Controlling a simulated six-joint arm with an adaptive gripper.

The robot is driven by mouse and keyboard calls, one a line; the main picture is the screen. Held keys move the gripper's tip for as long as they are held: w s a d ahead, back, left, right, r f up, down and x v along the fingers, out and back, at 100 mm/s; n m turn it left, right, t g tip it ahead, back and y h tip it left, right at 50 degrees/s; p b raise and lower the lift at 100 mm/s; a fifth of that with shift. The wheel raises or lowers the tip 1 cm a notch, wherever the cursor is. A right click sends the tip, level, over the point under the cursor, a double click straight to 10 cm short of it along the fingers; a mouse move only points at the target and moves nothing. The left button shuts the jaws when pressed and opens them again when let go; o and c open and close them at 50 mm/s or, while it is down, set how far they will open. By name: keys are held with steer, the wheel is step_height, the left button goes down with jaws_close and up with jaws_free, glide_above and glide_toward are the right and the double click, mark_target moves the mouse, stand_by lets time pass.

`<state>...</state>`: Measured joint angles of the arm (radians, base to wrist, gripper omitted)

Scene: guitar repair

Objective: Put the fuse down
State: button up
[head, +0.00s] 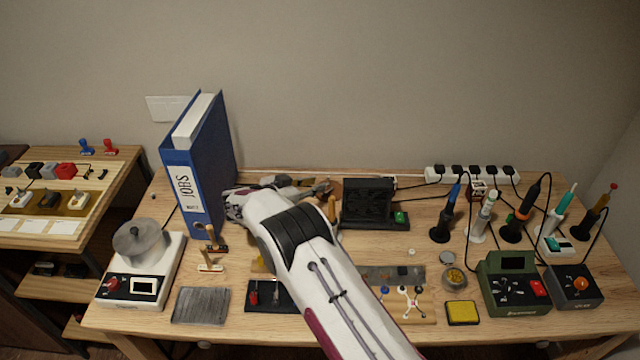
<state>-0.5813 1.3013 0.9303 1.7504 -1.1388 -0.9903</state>
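My white arm reaches across the middle of the workbench (140,318). Its far end lies close to the blue JOBS binder (198,165), toward the back of the bench. My gripper (322,188) is small and partly hidden behind my own arm, and I cannot make out whether its fingers are open or shut. I cannot pick out the fuse in this view. It may be too small to see or hidden by my arm or gripper, so I cannot tell whether it is held.
A black fan unit (368,203) stands just right of my gripper. A white power strip (470,174) and several soldering tools stand at the back right. A green station (513,285) is front right, a scale-like device (141,270) front left, and a grey pad (201,305) in front.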

steer(key=v, duration=0.7)
steer(key=shift+s, duration=0.2)
steer(key=shift+a+r, duration=0.1)
steer(key=shift+a, duration=0.1)
steer(key=shift+r, duration=0.1)
stand_by(0.3)
